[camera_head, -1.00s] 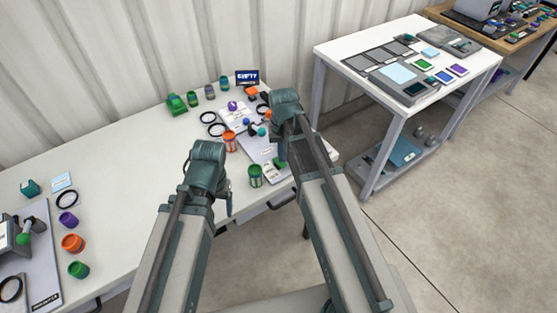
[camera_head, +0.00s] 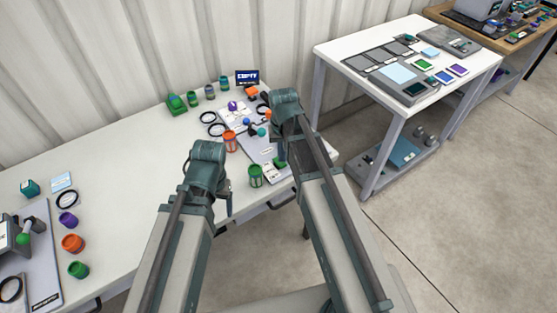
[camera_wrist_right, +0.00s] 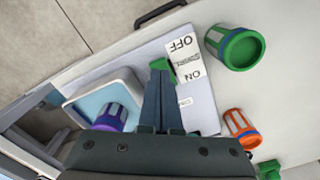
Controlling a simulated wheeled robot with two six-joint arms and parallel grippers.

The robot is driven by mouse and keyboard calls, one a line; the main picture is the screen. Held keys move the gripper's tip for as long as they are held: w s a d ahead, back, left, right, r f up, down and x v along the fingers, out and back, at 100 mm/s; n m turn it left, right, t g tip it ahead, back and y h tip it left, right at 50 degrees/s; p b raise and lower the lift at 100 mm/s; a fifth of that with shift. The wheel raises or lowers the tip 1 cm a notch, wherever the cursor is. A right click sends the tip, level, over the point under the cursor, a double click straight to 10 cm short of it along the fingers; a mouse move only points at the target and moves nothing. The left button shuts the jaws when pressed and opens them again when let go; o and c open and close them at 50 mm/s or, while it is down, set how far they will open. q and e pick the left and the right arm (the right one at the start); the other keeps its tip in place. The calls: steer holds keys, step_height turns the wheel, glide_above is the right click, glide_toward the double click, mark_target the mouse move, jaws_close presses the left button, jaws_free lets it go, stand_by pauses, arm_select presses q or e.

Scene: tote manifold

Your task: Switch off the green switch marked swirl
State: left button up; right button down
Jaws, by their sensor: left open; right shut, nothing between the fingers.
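The green switch (camera_wrist_right: 172,75) shows in the right wrist view, partly hidden behind my right fingers. It sits by a white label plate (camera_wrist_right: 207,121) with OFF at the top, ON lower down and a small word between, which reads upside down. My right gripper (camera_wrist_right: 159,66) is shut and empty, its fingertips close beside the switch; whether they touch it I cannot tell. The switch's lever position is not clear. In the head view my right gripper (camera_head: 281,158) is over the grey panel at the table's right end. My left gripper (camera_head: 229,203) hangs open near the table's front edge.
A green can (camera_wrist_right: 242,48) and an orange can (camera_wrist_right: 241,125) stand beside the panel. A light-blue tray (camera_wrist_right: 82,103) with a purple can lies left of my right fingers. A small dark display (camera_head: 247,77) stands at the back. The white table's middle (camera_head: 130,155) is clear.

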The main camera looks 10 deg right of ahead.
mark_target(282, 164)
steer(key=shift+f+b, duration=1)
steer(key=shift+f, duration=0.05)
stand_by(0.4)
steer(key=shift+r, duration=0.15)
step_height(282, 164, up, 7)
steer(key=p, duration=0.7)
steer(key=s+a+n+h, duration=0.1)
steer(key=s+a+n, duration=0.4)
steer(key=s+a, duration=0.5)
steer(key=s, duration=0.4)
steer(key=shift+s+a+n, duration=0.15)
steer(key=shift+a+n, duration=0.1)
steer(key=shift+n, duration=0.15)
